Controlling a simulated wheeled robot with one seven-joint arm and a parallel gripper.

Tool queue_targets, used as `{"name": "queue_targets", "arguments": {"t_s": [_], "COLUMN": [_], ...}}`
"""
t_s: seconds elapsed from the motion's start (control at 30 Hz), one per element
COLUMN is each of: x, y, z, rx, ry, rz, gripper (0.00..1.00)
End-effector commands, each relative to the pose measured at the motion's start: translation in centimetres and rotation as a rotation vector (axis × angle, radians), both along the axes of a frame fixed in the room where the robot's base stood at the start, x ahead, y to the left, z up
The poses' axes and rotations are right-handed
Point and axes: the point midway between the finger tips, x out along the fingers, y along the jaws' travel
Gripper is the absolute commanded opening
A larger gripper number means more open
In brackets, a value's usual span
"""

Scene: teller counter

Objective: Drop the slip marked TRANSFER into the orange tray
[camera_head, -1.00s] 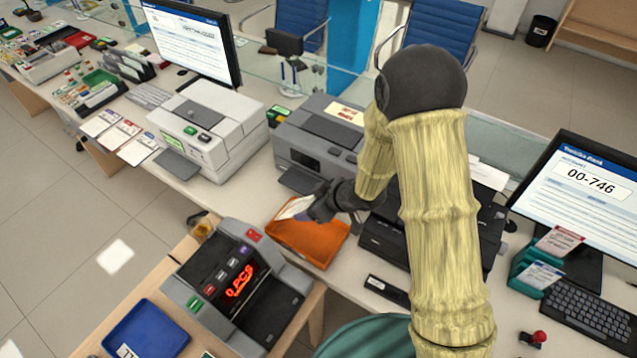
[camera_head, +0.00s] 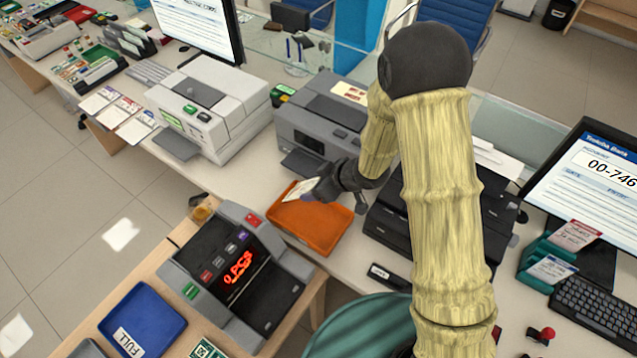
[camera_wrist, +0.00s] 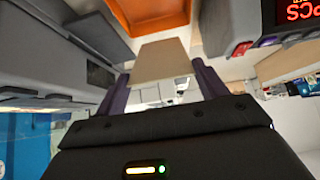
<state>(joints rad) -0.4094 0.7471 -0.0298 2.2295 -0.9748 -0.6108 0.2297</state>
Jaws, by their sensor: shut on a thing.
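The orange tray (camera_head: 312,228) lies on the counter in front of a grey printer, and its top edge shows in the wrist view (camera_wrist: 150,14). My gripper (camera_head: 322,190) is over the far side of the tray. It is shut on a pale slip (camera_head: 299,191), which sticks out to the left above the tray's far left corner. In the wrist view the slip (camera_wrist: 163,60) is between the two dark fingers, showing a plain tan face. No marking on it can be read, so I cannot tell whether it says TRANSFER.
A banknote counter (camera_head: 238,275) stands left of and nearer than the tray, with a blue tray (camera_head: 142,318) beside it. A grey printer (camera_head: 318,118) is behind, and a black machine (camera_head: 440,215) is to the right. Several slips (camera_head: 118,110) lie at the left.

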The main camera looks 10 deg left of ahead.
Motion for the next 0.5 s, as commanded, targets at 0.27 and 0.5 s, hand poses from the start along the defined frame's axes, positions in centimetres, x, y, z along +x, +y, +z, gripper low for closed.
{"name": "queue_targets", "arguments": {"t_s": [0.27, 0.5], "x": [0.0, 0.1], "y": [0.0, -0.2], "z": [-2.2, -3.7], "rx": [-0.001, 0.0], "ry": [0.0, 0.0], "rz": [0.0, -0.004], "gripper": [0.57, 0.57]}}
